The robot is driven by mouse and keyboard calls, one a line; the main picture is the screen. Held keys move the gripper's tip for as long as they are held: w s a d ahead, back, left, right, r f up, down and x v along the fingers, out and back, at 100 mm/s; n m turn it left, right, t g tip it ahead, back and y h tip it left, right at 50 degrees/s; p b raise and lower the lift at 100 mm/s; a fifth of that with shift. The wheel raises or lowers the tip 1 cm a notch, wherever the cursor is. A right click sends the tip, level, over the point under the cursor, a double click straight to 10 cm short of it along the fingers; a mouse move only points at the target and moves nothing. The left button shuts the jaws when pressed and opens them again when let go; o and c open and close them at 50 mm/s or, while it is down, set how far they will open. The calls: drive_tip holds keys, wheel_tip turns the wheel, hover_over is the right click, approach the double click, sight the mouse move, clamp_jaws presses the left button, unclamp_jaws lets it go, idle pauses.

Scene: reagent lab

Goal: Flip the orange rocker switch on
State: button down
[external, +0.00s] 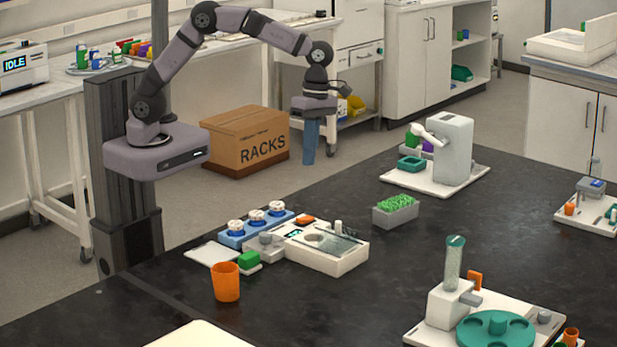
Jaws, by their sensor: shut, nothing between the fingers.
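My gripper (309,160) points straight down, its blue fingers together and empty. In the picture it shows beyond the far left edge of the black table, to the right of the cardboard box, well apart from the table devices. An upright orange piece (475,280) stands beside the white dispenser (452,302) with the clear, teal-capped column. Both are too small to tell which is the rocker switch, or its on or off position.
A grey box of green tips (396,211) and a white machine (453,151) stand farther back. The middle of the black table (400,255) is clear.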

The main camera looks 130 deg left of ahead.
sight(304, 217)
drive_tip(key=shift+f, duration=0.15)
drive_tip(key=f+p, duration=0.1)
drive_tip(key=f, duration=0.3)
drive_tip(key=d+f+p, duration=0.1)
drive_tip(key=f, duration=0.4)
drive_tip(key=d+f+p, duration=0.1)
drive_tip(key=f+p, duration=0.1)
drive_tip(key=f, duration=0.2)
drive_tip(key=shift+d+f, duration=0.1)
drive_tip(key=shift+f, duration=0.2)
drive_tip(key=shift+s+d+f, duration=0.2)
drive_tip(key=shift+d+f, duration=0.1)
drive_tip(key=shift+f, duration=0.1)
drive_tip(key=shift+a, duration=0.15)
drive_tip(key=shift+a, duration=0.7)
